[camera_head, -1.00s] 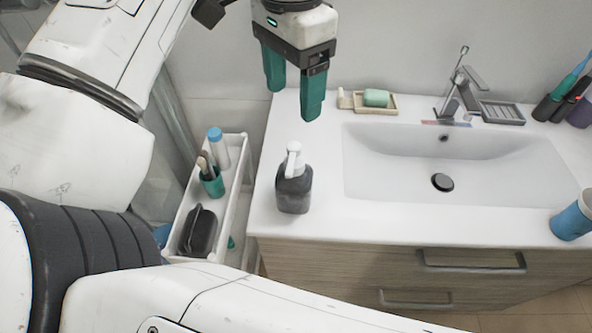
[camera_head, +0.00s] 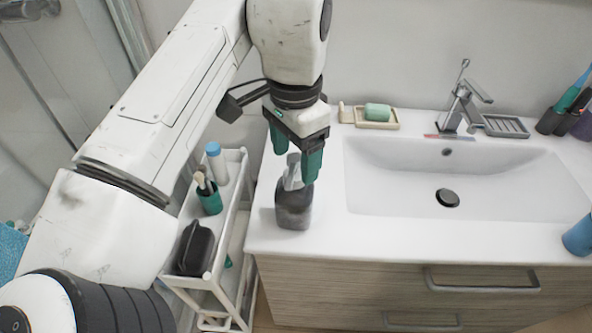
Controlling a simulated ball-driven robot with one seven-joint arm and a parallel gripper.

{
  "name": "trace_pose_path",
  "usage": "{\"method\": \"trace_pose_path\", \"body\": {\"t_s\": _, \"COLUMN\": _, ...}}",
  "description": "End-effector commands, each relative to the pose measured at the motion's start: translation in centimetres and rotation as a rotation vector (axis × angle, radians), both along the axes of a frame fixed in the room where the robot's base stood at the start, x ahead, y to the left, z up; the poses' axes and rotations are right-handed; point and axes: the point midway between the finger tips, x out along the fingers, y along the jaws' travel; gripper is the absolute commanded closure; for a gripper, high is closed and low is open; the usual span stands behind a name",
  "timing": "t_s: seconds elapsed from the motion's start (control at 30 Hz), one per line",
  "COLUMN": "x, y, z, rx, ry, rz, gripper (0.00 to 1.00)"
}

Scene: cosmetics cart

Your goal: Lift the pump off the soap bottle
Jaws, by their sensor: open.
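The soap bottle (camera_head: 293,208) is a dark grey bottle standing upright on the white counter, left of the sink. My gripper (camera_head: 296,167) has two green fingers and is open, pointing down at the pump. One finger shows on each side of the pump head, and the right finger partly overlaps it in the picture. I cannot tell whether either finger touches the pump.
The white sink basin (camera_head: 400,195) lies to the right, with a faucet (camera_head: 461,100) behind it. A soap dish (camera_head: 378,124) with green soap stands at the back. A white cart (camera_head: 238,205) with a blue-capped bottle (camera_head: 216,163), a green cup (camera_head: 209,200) and a black pouch (camera_head: 196,248) stands left.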

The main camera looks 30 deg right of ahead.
Motion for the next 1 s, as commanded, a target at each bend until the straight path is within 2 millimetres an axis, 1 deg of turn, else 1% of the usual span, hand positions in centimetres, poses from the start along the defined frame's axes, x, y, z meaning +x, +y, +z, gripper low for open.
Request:
{"method": "trace_pose_path", "body": {"t_s": 0.1, "x": 0.0, "y": 0.0, "z": -1.6, "rx": 0.001, "ry": 0.002, "rz": 0.001, "gripper": 0.29}}
{"method": "trace_pose_path", "body": {"t_s": 0.2, "x": 0.0, "y": -0.1, "z": -2.4, "rx": 0.0, "ry": 0.001, "rz": 0.0, "gripper": 0.29}}
{"method": "trace_pose_path", "body": {"t_s": 0.47, "x": 0.0, "y": -0.1, "z": -2.6, "rx": 0.001, "ry": 0.0, "rz": 0.0, "gripper": 0.29}}
{"method": "trace_pose_path", "body": {"t_s": 1.0, "x": 0.0, "y": -0.1, "z": -2.6, "rx": 0.001, "ry": 0.0, "rz": 0.001, "gripper": 0.8}}
